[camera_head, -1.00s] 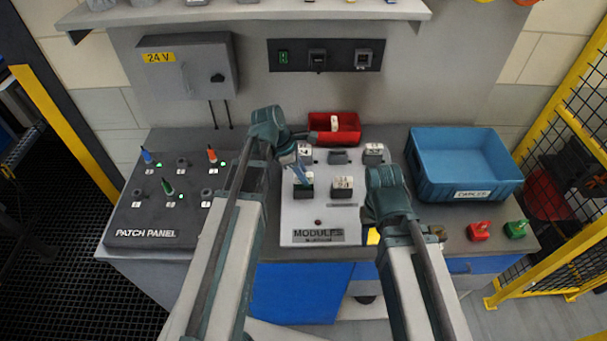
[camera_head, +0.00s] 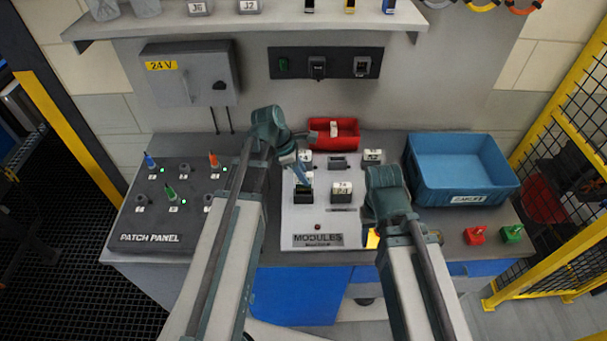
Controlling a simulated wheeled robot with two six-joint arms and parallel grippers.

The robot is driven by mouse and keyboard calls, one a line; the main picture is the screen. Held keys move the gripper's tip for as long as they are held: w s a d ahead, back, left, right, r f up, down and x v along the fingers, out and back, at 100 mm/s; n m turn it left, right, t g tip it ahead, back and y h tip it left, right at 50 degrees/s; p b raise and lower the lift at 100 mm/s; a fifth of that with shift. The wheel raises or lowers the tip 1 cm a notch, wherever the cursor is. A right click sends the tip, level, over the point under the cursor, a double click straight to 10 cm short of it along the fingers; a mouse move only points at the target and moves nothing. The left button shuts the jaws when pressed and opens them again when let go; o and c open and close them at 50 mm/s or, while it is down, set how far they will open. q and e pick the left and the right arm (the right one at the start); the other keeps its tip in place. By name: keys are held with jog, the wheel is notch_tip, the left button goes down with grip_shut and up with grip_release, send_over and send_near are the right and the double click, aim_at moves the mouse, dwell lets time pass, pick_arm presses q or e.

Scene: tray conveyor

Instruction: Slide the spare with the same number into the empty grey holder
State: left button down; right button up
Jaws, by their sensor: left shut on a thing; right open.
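The modules panel (camera_head: 290,226) stands mid-bench. An empty-looking grey holder (camera_head: 338,162) is at the middle of its back row, between a white module at back left (camera_head: 305,156) and one at back right (camera_head: 372,156). White modules (camera_head: 342,187) sit in the front right dark holder. My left gripper (camera_head: 302,179) points down at the front left dark holder (camera_head: 304,197), shut on a small, mostly hidden whitish thing, probably a module; I cannot tell whether it is clear of the holder. Module numbers are unreadable.
A red bin (camera_head: 350,141) with a white piece stands behind the panel. A blue crate (camera_head: 465,188) is to the right, with red (camera_head: 475,235) and green (camera_head: 512,233) pieces before it. The patch panel (camera_head: 150,238) is left. A shelf (camera_head: 250,23) hangs above.

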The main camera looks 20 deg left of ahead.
pick_arm(q)
jog(key=shift+r, duration=0.1)
pick_arm(e)
jog(key=shift+r, duration=0.1)
pick_arm(q)
notch_tip(320, 180, up, 4)
jog(key=p, duration=0.4)
pick_arm(e)
notch_tip(320, 180, up, 4)
jog(key=shift+f, duration=0.1)
